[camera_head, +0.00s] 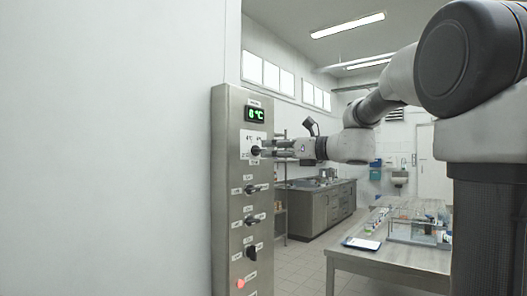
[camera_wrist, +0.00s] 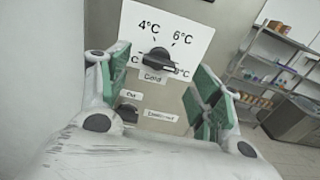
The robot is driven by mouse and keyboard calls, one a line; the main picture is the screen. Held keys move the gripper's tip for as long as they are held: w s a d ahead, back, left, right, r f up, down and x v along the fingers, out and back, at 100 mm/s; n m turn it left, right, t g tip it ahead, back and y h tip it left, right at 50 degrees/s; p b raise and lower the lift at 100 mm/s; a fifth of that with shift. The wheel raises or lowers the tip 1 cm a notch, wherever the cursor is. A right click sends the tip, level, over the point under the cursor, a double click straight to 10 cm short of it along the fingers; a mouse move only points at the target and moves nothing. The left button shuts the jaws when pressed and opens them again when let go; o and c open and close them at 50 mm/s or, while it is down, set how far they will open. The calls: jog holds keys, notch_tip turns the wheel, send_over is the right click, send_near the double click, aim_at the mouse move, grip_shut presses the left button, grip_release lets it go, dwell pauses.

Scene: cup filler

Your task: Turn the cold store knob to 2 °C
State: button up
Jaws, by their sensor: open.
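In the head view the knob (camera_head: 256,151) sits high on a steel panel, below a green display (camera_head: 255,114) that appears to read 6 °C. My gripper (camera_head: 270,147) is in front of the knob. In the wrist view my gripper (camera_wrist: 153,76) is open, its green-padded fingers to either side of the knob.
Below on the steel panel (camera_head: 228,200) are several more dark switches and a red button (camera_head: 240,283). A white wall (camera_head: 110,150) stands close on the left. A table (camera_head: 400,258) with a clear box stands at the lower right.

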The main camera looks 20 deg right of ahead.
aim_at(260, 151)
jog(key=x, duration=0.5)
jog(key=c, duration=1)
